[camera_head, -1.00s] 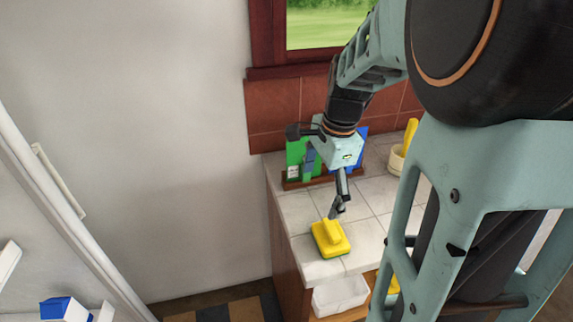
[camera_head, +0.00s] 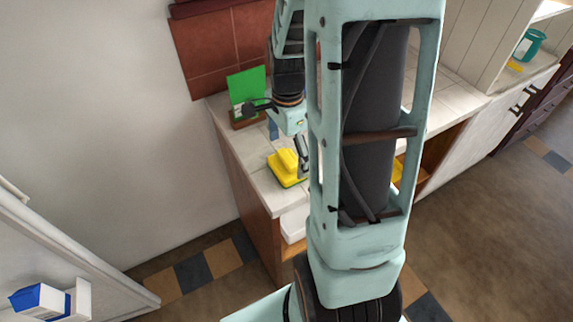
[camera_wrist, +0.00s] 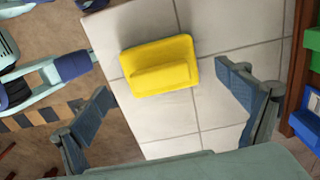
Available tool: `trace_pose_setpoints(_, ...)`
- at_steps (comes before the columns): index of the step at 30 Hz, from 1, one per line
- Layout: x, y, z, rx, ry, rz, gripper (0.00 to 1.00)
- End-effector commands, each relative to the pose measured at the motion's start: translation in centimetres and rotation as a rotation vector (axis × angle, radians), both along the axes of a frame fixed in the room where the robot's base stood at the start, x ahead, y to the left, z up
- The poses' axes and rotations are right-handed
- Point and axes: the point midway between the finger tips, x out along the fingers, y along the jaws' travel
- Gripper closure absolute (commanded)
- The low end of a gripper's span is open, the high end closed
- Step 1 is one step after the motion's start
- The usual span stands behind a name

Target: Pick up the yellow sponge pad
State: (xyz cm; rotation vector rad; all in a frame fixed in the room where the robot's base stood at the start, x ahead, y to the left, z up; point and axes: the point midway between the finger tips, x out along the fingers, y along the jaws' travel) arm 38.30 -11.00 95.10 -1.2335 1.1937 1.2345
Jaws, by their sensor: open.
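The yellow sponge pad (camera_head: 287,166) lies on the white tiled counter (camera_head: 240,146) near its front corner. It has a raised ridge on top, and a thin green edge shows underneath. In the wrist view the sponge pad (camera_wrist: 158,66) lies flat, ahead of my fingers and roughly between their lines. My gripper (camera_wrist: 168,108) is open and empty, its two fingers wide apart. In the head view my gripper (camera_head: 300,150) is just above and beside the pad, partly hidden behind my arm.
A green board (camera_head: 247,84) stands in a brown holder at the back of the counter, close to my wrist. The tiled wall (camera_head: 215,45) is behind it. A white bin (camera_head: 293,226) sits below the counter top. Floor is open at the right.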

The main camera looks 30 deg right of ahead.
Motion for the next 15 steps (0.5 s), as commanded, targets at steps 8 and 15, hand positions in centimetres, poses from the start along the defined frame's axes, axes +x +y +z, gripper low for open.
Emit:
trace_pose_setpoints(8,0.0,0.0,-2.3,0.0,-0.001,0.001,0.07)
trace_pose_setpoints(15,0.0,0.0,-2.3,0.0,-0.001,0.001,0.14)
